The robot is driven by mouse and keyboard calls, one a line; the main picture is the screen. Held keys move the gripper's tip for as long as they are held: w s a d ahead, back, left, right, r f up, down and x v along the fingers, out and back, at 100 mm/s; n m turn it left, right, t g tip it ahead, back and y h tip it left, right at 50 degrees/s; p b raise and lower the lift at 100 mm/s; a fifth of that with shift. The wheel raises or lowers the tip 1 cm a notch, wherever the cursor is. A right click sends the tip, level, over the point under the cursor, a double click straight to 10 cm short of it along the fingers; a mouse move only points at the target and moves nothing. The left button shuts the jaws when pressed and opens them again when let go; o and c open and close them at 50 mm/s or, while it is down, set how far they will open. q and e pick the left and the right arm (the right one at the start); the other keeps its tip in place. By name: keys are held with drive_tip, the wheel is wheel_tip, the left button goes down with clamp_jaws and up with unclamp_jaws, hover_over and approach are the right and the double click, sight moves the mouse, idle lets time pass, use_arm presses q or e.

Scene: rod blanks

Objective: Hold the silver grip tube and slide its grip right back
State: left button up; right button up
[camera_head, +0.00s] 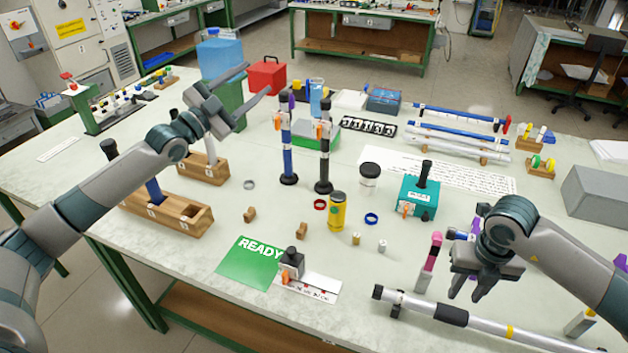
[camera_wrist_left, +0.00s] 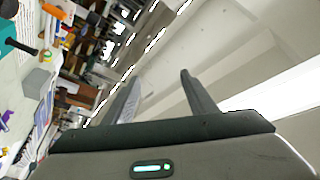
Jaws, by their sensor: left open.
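The silver grip tube (camera_head: 483,324) lies along the front right edge of the table. It has a black grip (camera_head: 451,314), a yellow band to the right of that, and a dark cap and clip at its left end. My right gripper (camera_head: 465,294) points down just above and behind the tube near the black grip. Its fingers look parted with nothing between them, and I see no contact with the tube. My left gripper (camera_head: 257,80) is raised over the back left of the table, open and empty. Its parted fingers also show in the left wrist view (camera_wrist_left: 160,78).
A pink and black upright piece (camera_head: 430,258) stands left of my right gripper. Wooden blocks (camera_head: 170,209) are at left. A green READY card (camera_head: 247,263) lies in front.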

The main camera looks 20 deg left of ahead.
sight(374, 294)
use_arm(q)
drive_tip(key=s+d+f+m+g+h, duration=0.1)
drive_tip(key=s+d+f+m+g, duration=0.2)
drive_tip(key=d+f, duration=0.6)
drive_tip(key=s+d+f+m+g, duration=0.2)
drive_tip(key=s+d+f+g, duration=0.1)
drive_tip(key=s+d+f, duration=0.2)
drive_tip(key=s+d+f+m+g, duration=0.2)
drive_tip(key=s+d+f, duration=0.3)
drive_tip(key=s+f, duration=0.5)
drive_tip(key=s+d+f+m+g+h, duration=0.1)
drive_tip(key=s+d+f+m+g, duration=0.1)
drive_tip(key=s+d+f+g, duration=0.2)
drive_tip(key=s+d+f, duration=0.2)
drive_tip(key=s+f, duration=0.2)
drive_tip(key=f, duration=0.2)
drive_tip(key=shift+f, duration=0.15)
drive_tip(key=shift+d, duration=0.15)
drive_tip(key=x, duration=1.7)
drive_tip(key=shift+s+d+f, duration=0.15)
drive_tip(key=shift+s+d, duration=0.05)
